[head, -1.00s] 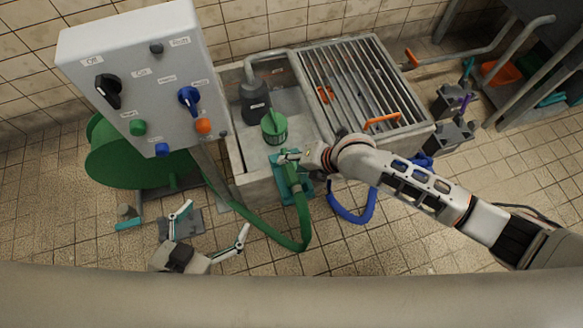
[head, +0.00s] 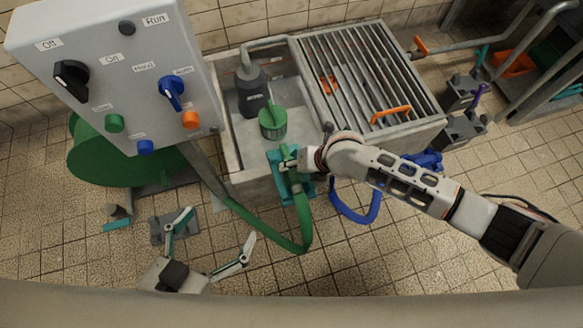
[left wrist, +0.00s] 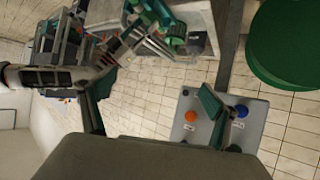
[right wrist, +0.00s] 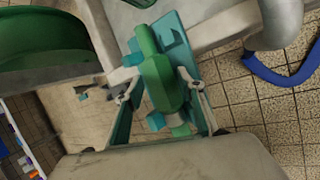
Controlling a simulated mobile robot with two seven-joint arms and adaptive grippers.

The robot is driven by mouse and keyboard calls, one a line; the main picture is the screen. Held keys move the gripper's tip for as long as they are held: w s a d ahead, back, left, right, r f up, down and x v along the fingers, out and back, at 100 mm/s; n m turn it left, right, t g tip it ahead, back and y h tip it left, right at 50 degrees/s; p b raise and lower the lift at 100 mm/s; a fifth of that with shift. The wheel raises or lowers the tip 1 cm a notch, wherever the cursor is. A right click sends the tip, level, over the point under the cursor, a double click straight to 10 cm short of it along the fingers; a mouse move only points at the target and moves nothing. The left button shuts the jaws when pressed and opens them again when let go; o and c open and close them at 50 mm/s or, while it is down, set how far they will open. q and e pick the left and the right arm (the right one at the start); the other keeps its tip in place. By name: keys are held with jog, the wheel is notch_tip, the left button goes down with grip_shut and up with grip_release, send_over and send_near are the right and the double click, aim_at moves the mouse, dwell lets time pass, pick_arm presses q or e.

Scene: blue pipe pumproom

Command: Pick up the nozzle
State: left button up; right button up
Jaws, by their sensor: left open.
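The green nozzle (head: 288,160) sits at the teal holder (head: 276,180) on the front edge of the basin. Its green hose (head: 306,225) hangs from it. In the right wrist view the nozzle (right wrist: 158,75) lies between the two fingers of my right gripper (right wrist: 158,92). It also shows at the nozzle in the head view (head: 296,163). Whether the fingers press on the nozzle is not clear. My left gripper (head: 216,232) is open and empty above the floor, left of the nozzle. Its fingers spread wide in the left wrist view (left wrist: 155,100).
A control panel (head: 105,60) with knobs and buttons stands left of the basin. A green cup-like container (head: 272,124) and a dark bottle (head: 252,92) are in the basin. A metal grate (head: 345,60) lies to the right. A blue hose (head: 350,215) hangs in front.

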jog(key=shift+w+a+f, duration=0.15)
jog(key=shift+f, duration=0.15)
jog(key=c, duration=1)
pick_arm(q)
jog(key=shift+w+r, duration=0.3)
jog(key=shift+w, duration=0.05)
jog(key=shift+r, duration=0.1)
pick_arm(e)
jog(key=shift+r, duration=0.1)
